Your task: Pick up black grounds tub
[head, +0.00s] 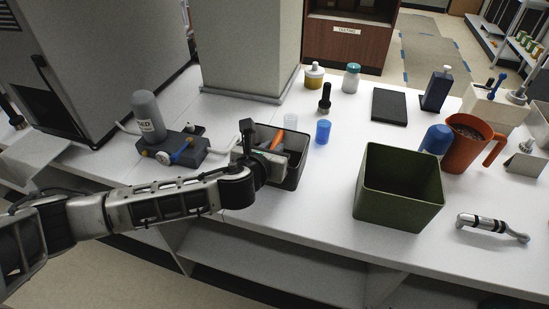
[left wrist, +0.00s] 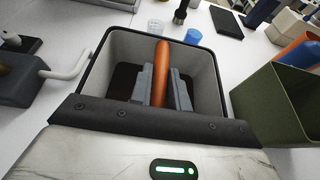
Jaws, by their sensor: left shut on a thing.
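The black grounds tub (head: 294,178) stands on the white counter near the middle of the head view. It is square and open-topped, with grey inner walls that show in the left wrist view (left wrist: 206,72). An orange bar (head: 278,140) runs across inside it. My left gripper (head: 268,158) reaches into the tub. In the left wrist view its two grey fingers (left wrist: 161,90) are shut on the orange bar (left wrist: 161,68), one on each side. The tub appears to rest on the counter. My right gripper is out of view.
A green open bin (head: 398,205) stands to the right, with a metal-handled tool (head: 490,226) beyond it. A dark device with a grey canister (head: 147,117) stands to the left.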

